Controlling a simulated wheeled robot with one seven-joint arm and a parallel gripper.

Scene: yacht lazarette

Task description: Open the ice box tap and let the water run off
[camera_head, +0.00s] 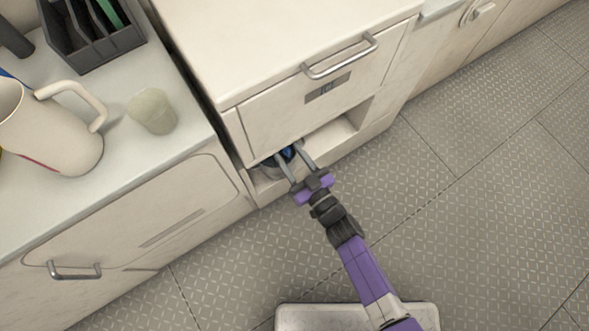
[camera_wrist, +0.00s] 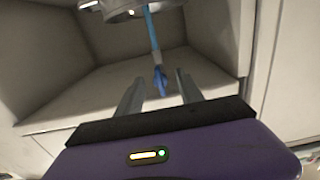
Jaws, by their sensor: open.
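The ice box (camera_head: 290,60) is a pale cabinet with a bar handle and a low open recess (camera_head: 335,135) under its front. My gripper (camera_head: 298,160) reaches into this recess from the front, fingers apart. A dark blue piece (camera_head: 287,153) shows between the fingers; it also shows in the wrist view (camera_wrist: 160,80), just beyond and between the fingertips (camera_wrist: 160,88). A pale blue strip (camera_wrist: 152,35) links it to a round metal part (camera_wrist: 130,8), cut off at the top edge. I cannot tell whether the strip is a handle or water, nor whether a finger touches the blue piece.
A counter (camera_head: 60,205) on the left holds a cream jug (camera_head: 50,130), a pale cup (camera_head: 152,110) and a dark divided rack (camera_head: 90,35). The recess walls stand close around my fingers. The patterned floor (camera_head: 480,200) on the right is clear.

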